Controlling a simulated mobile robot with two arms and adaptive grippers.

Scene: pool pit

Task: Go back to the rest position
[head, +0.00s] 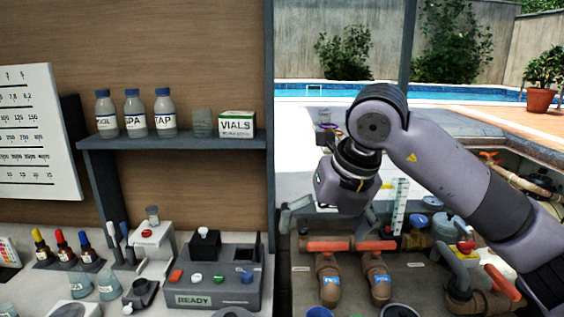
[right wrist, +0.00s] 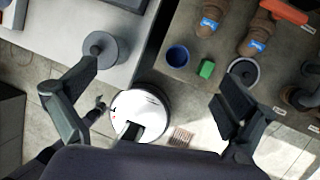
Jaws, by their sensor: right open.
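My right arm comes in from the right in the head view and bends down at the elbow. My right gripper (head: 328,228) points down above the front left of the pipe pit. In the right wrist view my right gripper (right wrist: 155,105) has its two fingers spread wide, with nothing between them. It is apart from the counter and the pipes below. My left gripper and left arm are not in view.
Brown pipes with orange handles (head: 325,245) stand below the right gripper. The counter at left holds a grey READY device (head: 212,300) and dropper bottles (head: 62,245). A shelf (head: 190,141) holds bottles and a VIALS box (head: 237,124). A dark post (head: 269,120) separates both areas.

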